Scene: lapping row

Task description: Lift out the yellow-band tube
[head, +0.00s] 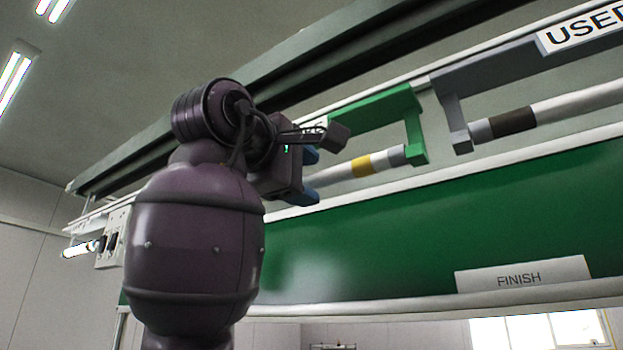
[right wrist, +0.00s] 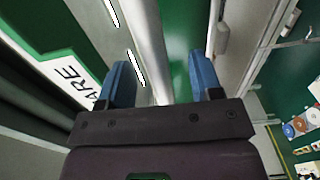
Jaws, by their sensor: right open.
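The yellow-band tube (head: 343,171) is pale with a yellow band near its right end. It is held in a green bracket (head: 414,128) under the long overhead rail. My right gripper (head: 312,177) is at the tube's left part, with its blue fingers above and below it. In the right wrist view, the tube (right wrist: 152,50) runs between the two open fingers (right wrist: 160,65), with a gap on each side. My arm hides the tube's left end in the head view. My left gripper is not in view.
A grey bracket (head: 453,105) to the right holds a dark-band tube (head: 513,122) under a "USED" label (head: 585,28). A green board (head: 430,225) with a "FINISH" sign (head: 523,276) lies below. In the right wrist view, a partly hidden label (right wrist: 70,78) is at left.

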